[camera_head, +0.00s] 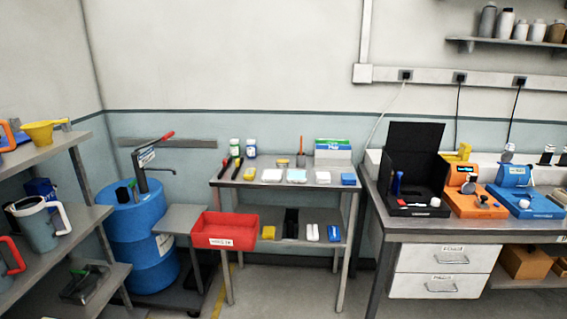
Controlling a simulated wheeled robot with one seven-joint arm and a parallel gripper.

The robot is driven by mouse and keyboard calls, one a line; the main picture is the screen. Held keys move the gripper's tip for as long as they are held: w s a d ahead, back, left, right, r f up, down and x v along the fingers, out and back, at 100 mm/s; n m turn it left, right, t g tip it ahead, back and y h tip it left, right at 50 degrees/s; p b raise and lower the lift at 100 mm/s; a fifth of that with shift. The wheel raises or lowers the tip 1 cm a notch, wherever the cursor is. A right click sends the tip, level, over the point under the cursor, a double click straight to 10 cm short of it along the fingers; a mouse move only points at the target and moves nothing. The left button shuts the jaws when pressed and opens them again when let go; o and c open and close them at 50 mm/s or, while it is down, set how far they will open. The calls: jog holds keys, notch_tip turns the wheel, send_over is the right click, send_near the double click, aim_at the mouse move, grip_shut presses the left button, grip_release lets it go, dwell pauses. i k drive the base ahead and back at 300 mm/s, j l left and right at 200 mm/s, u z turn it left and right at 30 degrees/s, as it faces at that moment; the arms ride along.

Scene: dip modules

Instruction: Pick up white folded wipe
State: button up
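A white flat item (272,175) that looks like a folded wipe lies on the top of the small grey table in the middle. Right of it lies a pale, blue-tinged flat item (297,176), and further right a smaller white piece (322,177). They are too small to tell for sure which is the folded wipe. Another white item (312,232) lies on the lower shelf. My gripper is not in view.
The small table (222,184) also holds bottles, a blue block (348,179) and a green-and-white box (333,149). A red bin (225,228) hangs at its front left. A blue drum (140,235) stands left, a workbench (420,225) right. Floor shows between them.

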aim_at(321, 177)
jog(key=i+l, duration=0.1)
jog(key=i, duration=2.4)
jog(key=i+u, duration=0.25)
jog(key=i, duration=0.4)
